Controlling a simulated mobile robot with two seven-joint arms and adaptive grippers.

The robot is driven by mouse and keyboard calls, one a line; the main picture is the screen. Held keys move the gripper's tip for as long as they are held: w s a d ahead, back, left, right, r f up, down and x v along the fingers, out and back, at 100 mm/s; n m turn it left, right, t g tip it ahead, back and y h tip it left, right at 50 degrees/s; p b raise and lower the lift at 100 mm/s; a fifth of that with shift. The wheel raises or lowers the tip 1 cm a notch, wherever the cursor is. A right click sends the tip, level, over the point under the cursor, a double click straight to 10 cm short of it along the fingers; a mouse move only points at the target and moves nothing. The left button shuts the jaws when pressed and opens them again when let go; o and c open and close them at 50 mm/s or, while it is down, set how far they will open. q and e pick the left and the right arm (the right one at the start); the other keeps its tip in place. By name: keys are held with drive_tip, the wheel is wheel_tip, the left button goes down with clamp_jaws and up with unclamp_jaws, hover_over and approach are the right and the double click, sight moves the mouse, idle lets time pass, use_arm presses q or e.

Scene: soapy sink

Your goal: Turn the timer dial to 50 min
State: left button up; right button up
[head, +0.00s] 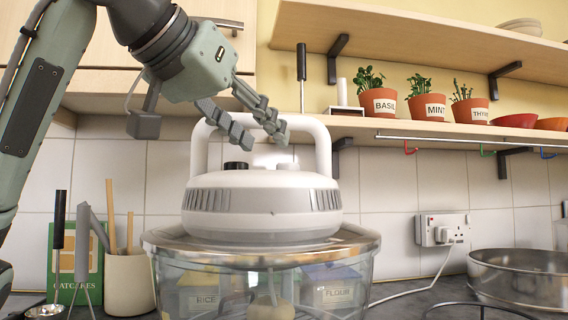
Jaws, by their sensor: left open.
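A white and grey appliance lid (262,205) with an arched white handle (322,150) sits on a glass bowl (215,285) in the middle of the head view. Two low knobs show on top of the lid: a black knob (236,165) at left and a paler one (287,166) at right, partly hard to make out. I cannot tell which is the timer dial, and no markings are readable. My left gripper (262,141) is open and empty, pointing down above the knobs near the handle, apparently touching neither knob. My right gripper is not in view.
A shelf (450,130) with potted herbs (426,105) runs behind at right. A utensil pot (128,283) and a green box (75,262) stand at left. A metal sieve (520,278) is at right. A plugged socket (443,229) has a white cable.

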use_arm(q)
drive_tip(key=x, duration=0.7)
drive_tip(key=shift+d+f+p, duration=0.1)
drive_tip(key=shift+d+p, duration=0.05)
drive_tip(key=shift+p, duration=0.15)
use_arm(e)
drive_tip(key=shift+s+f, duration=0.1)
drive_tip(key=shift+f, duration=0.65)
use_arm(q)
drive_tip(key=c, duration=0.9)
drive_tip(key=shift+w+m+g+h+p, duration=0.1)
drive_tip(key=shift+m+g+h+p, duration=0.4)
drive_tip(key=shift+m+h+p, duration=0.25)
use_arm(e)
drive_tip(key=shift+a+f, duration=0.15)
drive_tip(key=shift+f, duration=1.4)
